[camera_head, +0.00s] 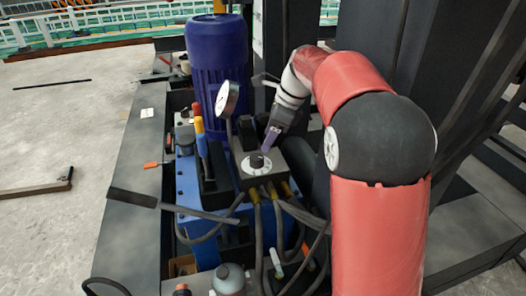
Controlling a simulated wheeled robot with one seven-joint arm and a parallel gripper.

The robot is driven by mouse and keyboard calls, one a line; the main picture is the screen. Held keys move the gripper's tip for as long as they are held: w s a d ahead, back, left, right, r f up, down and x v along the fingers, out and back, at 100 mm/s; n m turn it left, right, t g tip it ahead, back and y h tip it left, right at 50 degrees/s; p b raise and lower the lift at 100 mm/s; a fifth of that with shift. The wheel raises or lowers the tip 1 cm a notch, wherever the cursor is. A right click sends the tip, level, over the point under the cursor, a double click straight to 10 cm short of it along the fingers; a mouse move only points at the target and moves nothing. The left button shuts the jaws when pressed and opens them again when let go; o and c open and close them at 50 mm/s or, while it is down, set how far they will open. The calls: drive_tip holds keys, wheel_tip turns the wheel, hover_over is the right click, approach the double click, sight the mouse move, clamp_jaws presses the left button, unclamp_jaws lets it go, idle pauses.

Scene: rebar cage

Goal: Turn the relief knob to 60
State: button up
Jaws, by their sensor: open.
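The relief knob (257,160) is a small black knob standing on a pale round dial plate (247,167), on top of a grey block of the hydraulic unit. The dial marks are too small to read. My gripper (266,150) comes down from the upper right on my red arm, with its purple-grey fingers just above and beside the knob. It is open, and I cannot tell whether a finger touches the knob. A white-faced pressure gauge (228,98) stands behind and left of the knob; its reading is not legible.
A tall blue motor (217,70) stands behind the block. Levers with yellow and orange tips (199,124) are to the left, and a black-handled bar (133,197) sticks out at the lower left. Several hoses (285,215) hang in front. Concrete floor (60,130) lies open at left.

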sight(257, 156)
drive_tip(key=x, duration=0.8)
drive_tip(key=shift+b, duration=0.4)
drive_tip(key=shift+r, duration=0.1)
drive_tip(key=c, duration=1)
